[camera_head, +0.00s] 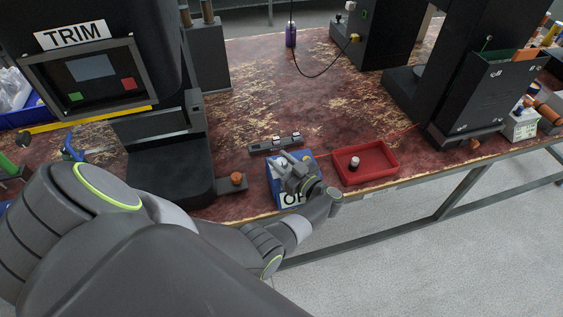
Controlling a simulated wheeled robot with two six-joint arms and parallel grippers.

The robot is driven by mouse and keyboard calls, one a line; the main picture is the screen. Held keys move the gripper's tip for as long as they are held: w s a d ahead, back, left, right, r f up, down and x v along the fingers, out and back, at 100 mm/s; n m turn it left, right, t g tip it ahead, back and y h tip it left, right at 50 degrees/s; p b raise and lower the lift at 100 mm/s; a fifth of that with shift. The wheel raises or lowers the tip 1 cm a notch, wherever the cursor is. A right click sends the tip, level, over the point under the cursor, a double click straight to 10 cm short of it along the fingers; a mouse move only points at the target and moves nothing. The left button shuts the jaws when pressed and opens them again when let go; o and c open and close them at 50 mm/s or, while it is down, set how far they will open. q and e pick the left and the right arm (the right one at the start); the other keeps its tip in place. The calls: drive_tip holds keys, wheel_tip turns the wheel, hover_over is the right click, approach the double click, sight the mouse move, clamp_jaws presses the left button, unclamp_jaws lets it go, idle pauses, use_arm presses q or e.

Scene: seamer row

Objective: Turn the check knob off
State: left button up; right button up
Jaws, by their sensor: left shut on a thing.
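A blue control box (273,190) stands at the front edge of the table. Its front has a white label (290,198) that reads "OP" or "OF", partly hidden by my arm. My left gripper (283,163) is over the top of this box, with its jaws shut on the check knob there. The knob is mostly hidden by the fingers, so I cannot tell which way it points. My right gripper is not in view.
A red tray (384,178) with a small white and black part (354,162) lies just right of the box. A dark bar with small blocks (275,144) lies behind it. An orange button (237,178) and the TRIM machine (165,150) stand left.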

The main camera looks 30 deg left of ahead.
use_arm(q)
drive_tip(key=o, duration=1)
drive_tip(key=shift+c, duration=0.2)
